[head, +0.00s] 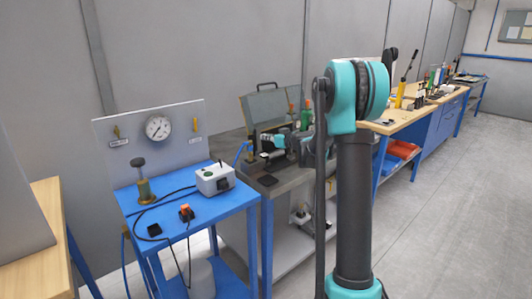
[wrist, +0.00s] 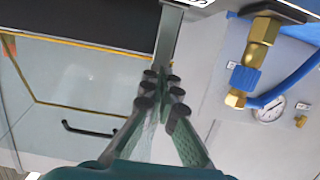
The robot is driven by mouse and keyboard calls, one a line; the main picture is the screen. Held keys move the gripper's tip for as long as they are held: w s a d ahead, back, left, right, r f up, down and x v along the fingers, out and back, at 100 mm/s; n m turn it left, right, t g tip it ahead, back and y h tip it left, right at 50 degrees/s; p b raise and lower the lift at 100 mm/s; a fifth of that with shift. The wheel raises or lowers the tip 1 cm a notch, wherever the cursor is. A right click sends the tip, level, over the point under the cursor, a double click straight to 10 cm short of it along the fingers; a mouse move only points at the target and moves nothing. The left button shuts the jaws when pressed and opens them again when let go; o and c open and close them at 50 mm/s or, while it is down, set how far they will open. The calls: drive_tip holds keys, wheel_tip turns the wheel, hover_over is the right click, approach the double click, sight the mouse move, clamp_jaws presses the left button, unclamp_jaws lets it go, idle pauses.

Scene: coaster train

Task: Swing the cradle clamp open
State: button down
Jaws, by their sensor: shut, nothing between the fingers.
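My gripper (wrist: 160,92) is shut and empty, its fingertips together in the middle of the wrist view. A grey metal bar (wrist: 169,35) runs from the top edge down to just beyond the fingertips; I cannot tell whether they touch it. It may be part of the cradle clamp, but I cannot make out the clamp for sure. A brass fitting (wrist: 262,40) with a blue collar and blue hose is right of the fingers. In the head view my gripper (head: 264,143) is over the grey bench, small and partly merged with dark parts there; my arm hides the area to the right.
A clear guard panel with yellow edging and a black handle (wrist: 90,130) lies left of the fingers. A gauge (wrist: 269,108) is on the right. In the head view a blue cart (head: 150,205) carries a white box (head: 215,180). Green and orange-topped bottles stand behind my gripper.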

drive_tip(key=v, duration=0.8)
idle(1.1)
drive_tip(key=shift+s+d, duration=0.1)
drive_tip(key=shift+s, duration=0.05)
drive_tip(key=s+a+f+m+g+h, duration=0.1)
drive_tip(key=s+a+f+g+h, duration=0.3)
drive_tip(key=s, duration=0.6)
drive_tip(key=s+d+f+m+g+y, duration=0.1)
drive_tip(key=s+f, duration=0.5)
drive_tip(key=s, duration=0.5)
drive_tip(key=s+d+f+m+g+h, duration=0.1)
drive_tip(key=s+d+f+h, duration=0.1)
drive_tip(key=s, duration=0.5)
drive_tip(key=s+d+f+m+g+h, duration=0.1)
drive_tip(key=s+d+f+m+h, duration=0.1)
drive_tip(key=s+f, duration=0.3)
drive_tip(key=s+d+f+m+g+h, duration=0.1)
drive_tip(key=s+d+f, duration=0.3)
drive_tip(key=s, duration=0.6)
drive_tip(key=shift+m+g+h, duration=0.3)
drive_tip(key=shift+m+h, duration=0.3)
